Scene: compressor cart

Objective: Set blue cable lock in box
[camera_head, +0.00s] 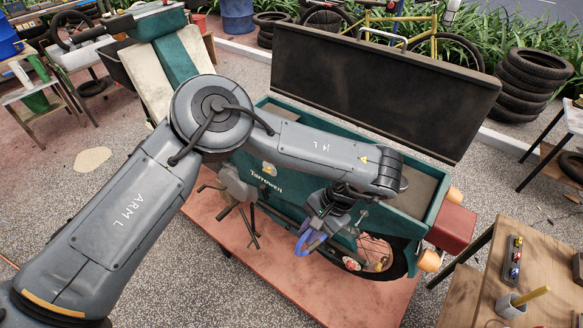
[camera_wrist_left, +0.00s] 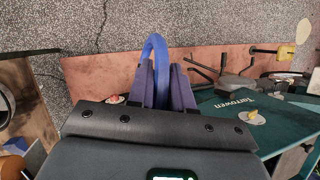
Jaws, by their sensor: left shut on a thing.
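The blue cable lock (camera_head: 301,243) is a curved blue loop held by my left gripper (camera_head: 313,237), in front of the near side of the teal box. In the left wrist view, the loop (camera_wrist_left: 155,48) stands up from between the shut fingers (camera_wrist_left: 165,88); its lower part is hidden there. The teal box (camera_head: 438,200) on the cart has its dark lid (camera_head: 385,85) raised at the back. My left arm crosses over the box and hides part of its opening. The box's lettered side also shows in the left wrist view (camera_wrist_left: 225,118). My right gripper is not in view.
The cart stands on a reddish platform (camera_head: 290,290), with a wheel (camera_head: 378,252) below the box. A red lamp housing (camera_head: 452,228) sticks out at the box's right end. A wooden table (camera_head: 545,270) is at right. Tyres (camera_head: 530,80) and a yellow bicycle (camera_head: 400,25) stand behind.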

